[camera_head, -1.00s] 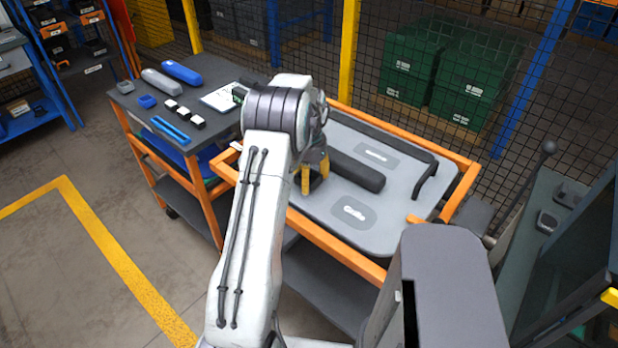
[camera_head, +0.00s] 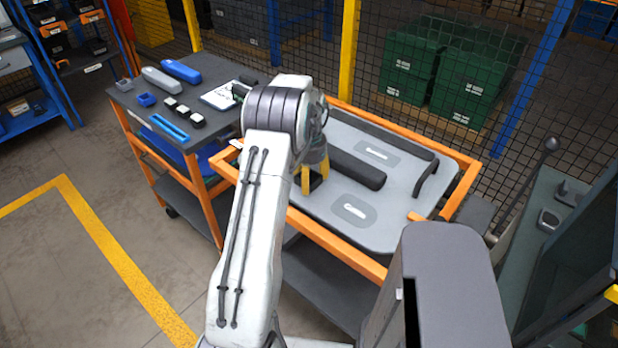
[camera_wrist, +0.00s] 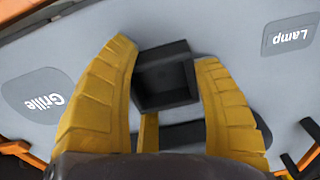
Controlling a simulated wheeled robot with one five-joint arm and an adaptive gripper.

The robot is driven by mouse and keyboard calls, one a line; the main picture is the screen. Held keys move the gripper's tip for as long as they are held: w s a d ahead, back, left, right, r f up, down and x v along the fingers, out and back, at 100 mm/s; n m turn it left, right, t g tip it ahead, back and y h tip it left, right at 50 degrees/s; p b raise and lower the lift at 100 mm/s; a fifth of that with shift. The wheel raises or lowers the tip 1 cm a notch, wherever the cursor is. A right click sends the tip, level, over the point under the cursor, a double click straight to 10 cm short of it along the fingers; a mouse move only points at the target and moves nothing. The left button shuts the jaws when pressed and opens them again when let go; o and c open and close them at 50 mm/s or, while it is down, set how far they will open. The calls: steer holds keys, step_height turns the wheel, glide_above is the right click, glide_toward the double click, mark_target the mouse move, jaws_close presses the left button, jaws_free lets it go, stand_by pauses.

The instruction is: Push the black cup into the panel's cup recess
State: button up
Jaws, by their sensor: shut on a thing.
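The black cup (camera_wrist: 165,78) is a square, open-topped box between the two yellow fingers of my gripper (camera_wrist: 168,85) in the wrist view. My gripper is shut on it. In the head view my gripper (camera_head: 315,178) points down over the left part of the grey panel (camera_head: 405,215), with a dark bit of the cup between the fingers. The panel lies flat in an orange frame. I cannot see the cup recess, and I cannot tell whether the cup touches the panel or how deep it sits.
A dark padded bar (camera_head: 357,169) lies on the panel just right of my gripper, and a dark handle (camera_head: 425,178) stands at the right. The orange frame (camera_head: 345,248) edges the panel. A parts cart (camera_head: 150,110) stands at left, a mesh fence behind.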

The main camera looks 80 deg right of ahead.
steer(key=o, duration=1.3)
steer(key=shift+o, duration=0.2)
step_height(320, 180, up, 12)
